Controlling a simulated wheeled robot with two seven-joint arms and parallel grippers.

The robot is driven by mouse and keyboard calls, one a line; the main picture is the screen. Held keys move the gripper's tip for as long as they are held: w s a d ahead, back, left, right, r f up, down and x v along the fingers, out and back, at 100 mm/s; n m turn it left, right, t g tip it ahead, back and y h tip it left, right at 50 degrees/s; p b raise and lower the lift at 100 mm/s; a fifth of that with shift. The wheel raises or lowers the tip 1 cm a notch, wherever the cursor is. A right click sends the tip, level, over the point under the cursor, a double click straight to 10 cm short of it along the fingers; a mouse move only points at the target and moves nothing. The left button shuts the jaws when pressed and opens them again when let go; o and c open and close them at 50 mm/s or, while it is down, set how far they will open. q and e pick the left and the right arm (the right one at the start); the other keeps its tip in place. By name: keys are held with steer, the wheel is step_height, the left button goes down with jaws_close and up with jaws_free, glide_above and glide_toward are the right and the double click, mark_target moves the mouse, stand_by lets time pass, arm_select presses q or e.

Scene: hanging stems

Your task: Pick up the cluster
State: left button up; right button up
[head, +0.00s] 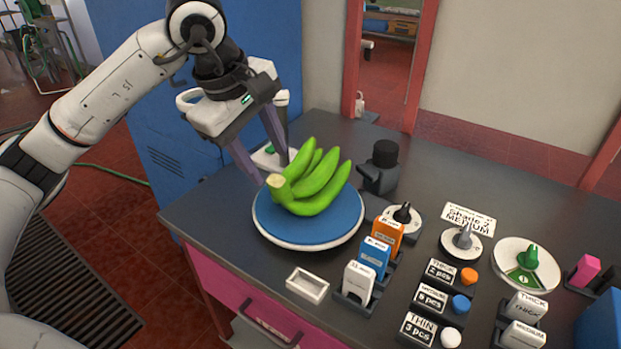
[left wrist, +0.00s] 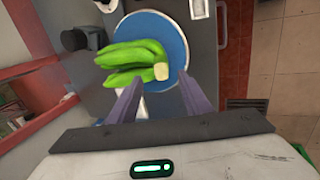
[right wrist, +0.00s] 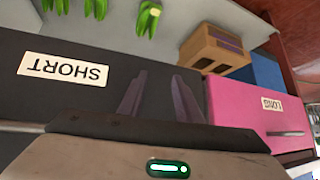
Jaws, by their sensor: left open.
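A green banana cluster (head: 314,184) with a pale cut stem lies on a round blue plate (head: 338,222) with a white rim, on the dark counter. My left gripper (head: 268,172) is open, with its two fingers pointing down beside the stem end, at the left of the cluster. In the left wrist view the cluster (left wrist: 125,62) lies on the plate (left wrist: 176,38), and its stem is just beyond the gap between the fingertips (left wrist: 160,88). My right gripper (right wrist: 160,85) shows only in the right wrist view, its fingers apart with nothing between them.
Labelled blocks (head: 374,258), a small white tray (head: 307,286) and a dark device (head: 381,168) stand near the plate. A blue cabinet (head: 160,120) is behind. In the right wrist view are drawers marked SHORT (right wrist: 62,69) and LONG (right wrist: 271,104), a brown crate (right wrist: 214,48) and green bunches (right wrist: 147,18).

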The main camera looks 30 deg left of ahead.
mark_target(276, 180)
arm_select(q)
steer(key=shift+p+x, duration=0.5)
steer(key=shift+x, duration=2.6)
steer(key=shift+s+a, duration=0.1)
jaws_close()
steer(key=shift+r, duration=0.2)
